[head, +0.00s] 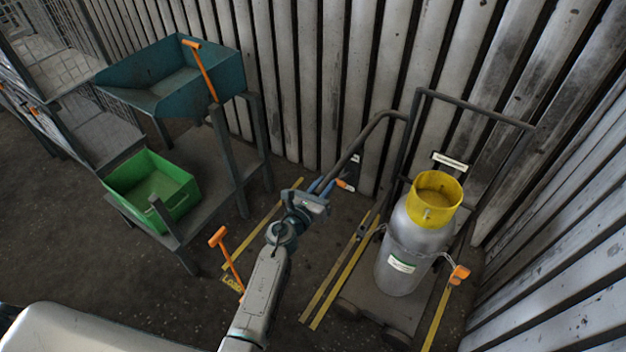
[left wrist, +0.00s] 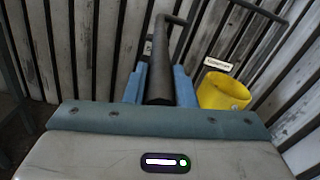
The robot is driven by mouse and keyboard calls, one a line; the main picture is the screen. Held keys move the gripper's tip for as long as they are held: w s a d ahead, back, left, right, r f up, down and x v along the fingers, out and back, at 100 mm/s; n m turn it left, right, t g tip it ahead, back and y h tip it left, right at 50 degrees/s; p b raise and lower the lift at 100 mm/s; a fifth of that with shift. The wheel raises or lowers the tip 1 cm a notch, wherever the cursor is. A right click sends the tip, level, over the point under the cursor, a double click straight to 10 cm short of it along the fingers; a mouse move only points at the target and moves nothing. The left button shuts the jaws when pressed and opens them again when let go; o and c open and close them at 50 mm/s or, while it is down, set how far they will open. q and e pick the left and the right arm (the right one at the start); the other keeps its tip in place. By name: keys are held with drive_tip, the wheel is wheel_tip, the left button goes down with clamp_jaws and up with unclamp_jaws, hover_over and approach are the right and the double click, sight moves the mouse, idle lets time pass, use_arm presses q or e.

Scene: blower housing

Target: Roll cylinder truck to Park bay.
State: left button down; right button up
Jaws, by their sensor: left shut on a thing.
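The cylinder truck (head: 372,298) stands upright on the floor at the right, near the corrugated wall. It carries a grey gas cylinder (head: 405,245) with a yellow collar (head: 436,198); the collar also shows in the left wrist view (left wrist: 224,92). A dark handle bar (head: 362,140) reaches from the truck frame toward the left. My left gripper (head: 328,187) is shut on this handle bar; in the left wrist view the bar (left wrist: 162,75) runs between the blue fingers. My right gripper is not in view. No readable Park bay label shows.
Yellow floor lines (head: 335,285) run beside the truck, with another line (head: 436,318) to its right. A bench with a teal tray (head: 150,80) and a green bin (head: 150,185) stands at left. An orange-handled lever (head: 228,255) stands left of my arm. Walls close the back and right.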

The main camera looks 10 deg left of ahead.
use_arm(q)
drive_tip(key=shift+s+d, duration=0.25)
drive_tip(key=shift+d, duration=0.35)
drive_tip(key=shift+s+d, duration=0.2)
drive_tip(key=shift+d, duration=0.35)
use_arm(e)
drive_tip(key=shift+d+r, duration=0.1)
use_arm(q)
drive_tip(key=shift+f, duration=0.1)
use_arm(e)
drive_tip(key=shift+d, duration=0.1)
use_arm(q)
drive_tip(key=c, duration=1.5)
unclamp_jaws()
drive_tip(key=o, duration=0.3)
drive_tip(key=shift+d, duration=0.15)
drive_tip(key=shift+s+d, duration=0.1)
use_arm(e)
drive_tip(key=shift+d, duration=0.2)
use_arm(q)
drive_tip(key=b+v, duration=0.1)
drive_tip(key=v, duration=0.9)
drive_tip(key=shift+s, duration=0.35)
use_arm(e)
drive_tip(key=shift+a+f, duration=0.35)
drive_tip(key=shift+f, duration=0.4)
